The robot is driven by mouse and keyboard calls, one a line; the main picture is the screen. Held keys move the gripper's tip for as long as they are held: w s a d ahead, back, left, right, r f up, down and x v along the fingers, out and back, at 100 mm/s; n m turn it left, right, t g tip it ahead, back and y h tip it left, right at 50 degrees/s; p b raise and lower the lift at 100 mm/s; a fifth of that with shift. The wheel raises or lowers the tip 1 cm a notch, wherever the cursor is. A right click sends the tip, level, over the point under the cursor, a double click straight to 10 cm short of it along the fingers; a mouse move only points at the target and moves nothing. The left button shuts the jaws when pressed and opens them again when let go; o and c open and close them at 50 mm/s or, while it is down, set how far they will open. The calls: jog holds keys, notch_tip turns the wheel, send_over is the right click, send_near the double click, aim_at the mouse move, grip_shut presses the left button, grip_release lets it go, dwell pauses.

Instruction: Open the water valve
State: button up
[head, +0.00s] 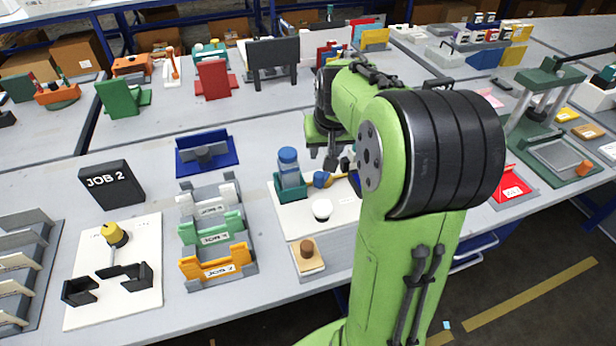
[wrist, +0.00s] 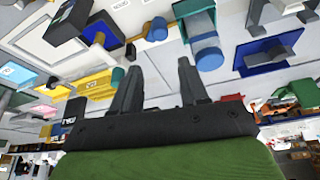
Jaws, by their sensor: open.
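A white station (head: 345,215) on the table carries a blue bottle-like cylinder (head: 289,168) in a teal holder, a small blue knob (head: 320,179) beside a yellow-orange piece, and a white round knob (head: 322,209). I cannot tell for certain which part is the water valve. My gripper (head: 335,160) hangs above the back of this station, its fingers pointing down. My arm hides the station's right part.
Left of the station stand coloured job racks (head: 212,238), a black JOB 2 sign (head: 111,183) and a white plate (head: 115,270) with a yellow knob. A blue tray (head: 207,155) lies behind. A wooden block (head: 307,250) sits at the station's front. A red tray (head: 512,190) is at right.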

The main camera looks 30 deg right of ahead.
aim_at(319, 175)
jog(key=b+x, duration=0.4)
jog(key=x, duration=1.1)
jog(key=shift+w+f+b, duration=0.2)
jog(key=shift+f+b, duration=0.1)
jog(key=shift+c, duration=0.2)
jog(key=c, duration=0.7)
